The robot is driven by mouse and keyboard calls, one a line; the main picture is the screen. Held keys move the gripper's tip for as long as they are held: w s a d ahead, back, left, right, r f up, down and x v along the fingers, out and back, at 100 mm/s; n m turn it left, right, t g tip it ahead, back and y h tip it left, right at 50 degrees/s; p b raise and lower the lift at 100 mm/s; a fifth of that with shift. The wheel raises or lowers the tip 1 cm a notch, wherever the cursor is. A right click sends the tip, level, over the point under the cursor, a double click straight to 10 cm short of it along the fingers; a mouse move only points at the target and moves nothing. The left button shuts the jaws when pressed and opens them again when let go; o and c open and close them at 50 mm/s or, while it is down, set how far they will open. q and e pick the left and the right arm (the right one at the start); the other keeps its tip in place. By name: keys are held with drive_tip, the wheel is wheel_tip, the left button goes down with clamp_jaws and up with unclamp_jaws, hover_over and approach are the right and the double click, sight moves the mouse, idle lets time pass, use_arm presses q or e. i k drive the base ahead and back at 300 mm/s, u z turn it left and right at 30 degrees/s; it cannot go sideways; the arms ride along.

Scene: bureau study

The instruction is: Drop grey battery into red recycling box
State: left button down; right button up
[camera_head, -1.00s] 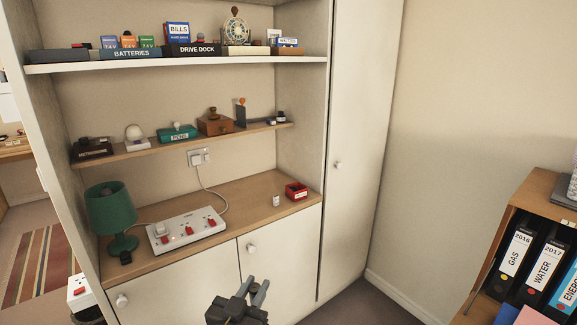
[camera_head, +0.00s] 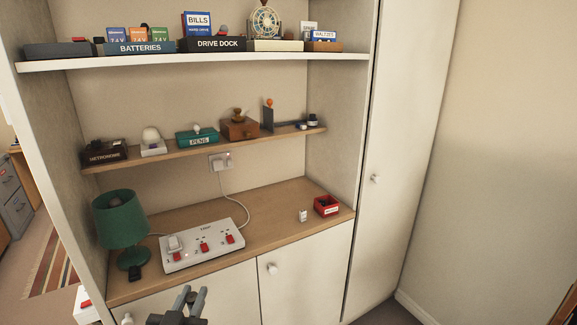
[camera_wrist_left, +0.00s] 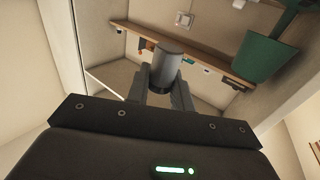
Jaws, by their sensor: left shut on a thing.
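The grey battery (camera_wrist_left: 166,66) is a short grey cylinder, held between the fingers of my left gripper (camera_wrist_left: 160,90) in the left wrist view. In the head view my left gripper (camera_head: 193,294) is at the bottom edge, in front of the cabinet doors and below the desk-height shelf; I cannot make out the battery there. The red recycling box (camera_head: 326,206) is a small open box with a white label, at the right end of that shelf. Some dark contents show inside it. My right gripper is not in view.
A small white object (camera_head: 303,216) stands just left of the red box. A white power strip (camera_head: 205,245) and a green lamp (camera_head: 120,222) fill the shelf's left part. Higher shelves hold a "BATTERIES" tray (camera_head: 137,48) and other items. Some bare wood (camera_head: 265,222) lies between strip and box.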

sight(323, 200)
drive_tip(key=u, duration=0.05)
drive_tip(key=i, duration=0.7)
drive_tip(key=z, duration=0.85)
drive_tip(key=i, duration=0.45)
drive_tip(key=z, duration=0.55)
